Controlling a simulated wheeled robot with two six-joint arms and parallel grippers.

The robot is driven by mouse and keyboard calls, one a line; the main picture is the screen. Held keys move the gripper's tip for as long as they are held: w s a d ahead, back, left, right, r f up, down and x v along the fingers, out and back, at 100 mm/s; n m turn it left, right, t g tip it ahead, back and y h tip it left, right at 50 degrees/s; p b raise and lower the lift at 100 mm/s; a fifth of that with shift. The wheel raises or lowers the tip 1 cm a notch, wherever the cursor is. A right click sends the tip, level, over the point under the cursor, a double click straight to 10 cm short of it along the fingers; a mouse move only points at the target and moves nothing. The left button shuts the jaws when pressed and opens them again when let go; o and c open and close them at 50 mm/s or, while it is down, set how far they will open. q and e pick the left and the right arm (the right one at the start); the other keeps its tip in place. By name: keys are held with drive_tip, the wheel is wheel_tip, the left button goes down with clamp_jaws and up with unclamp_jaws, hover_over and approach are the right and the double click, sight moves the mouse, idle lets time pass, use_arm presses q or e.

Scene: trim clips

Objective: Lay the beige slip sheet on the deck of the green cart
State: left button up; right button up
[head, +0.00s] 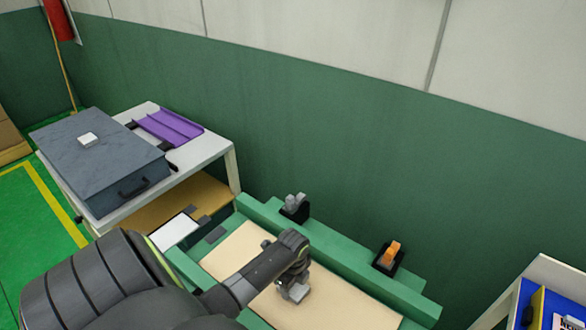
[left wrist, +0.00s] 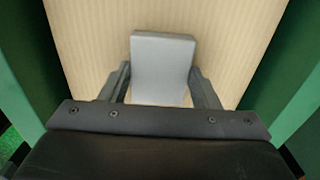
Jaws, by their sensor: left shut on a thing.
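The beige slip sheet (head: 243,247) lies over the deck of the green cart (head: 350,262), between its raised green edges. It also fills the middle of the left wrist view (left wrist: 88,40). My left gripper (head: 294,288) is above the sheet and shut on a grey block (left wrist: 163,62), which sits between both fingers. I cannot tell whether the block is fixed to the sheet, or whether the sheet touches the deck everywhere. My arm hides part of the sheet. My right gripper is not in view.
A grey clip (head: 295,206) and an orange clip (head: 390,254) stand on the cart's back rail. At left, a white table (head: 210,148) bears a dark grey case (head: 95,160) and a purple tray (head: 168,126). A blue-lined bin (head: 548,275) is at right. The wall is close behind.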

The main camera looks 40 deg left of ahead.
use_arm(q)
drive_tip(key=shift+f+b, duration=0.3)
drive_tip(key=shift+f, duration=0.25)
drive_tip(key=o, duration=1)
drive_tip(key=shift+o, duration=0.9)
wheel_tip(320, 180, up, 17)
drive_tip(key=shift+r+p, duration=0.2)
drive_tip(key=shift+p, duration=0.15)
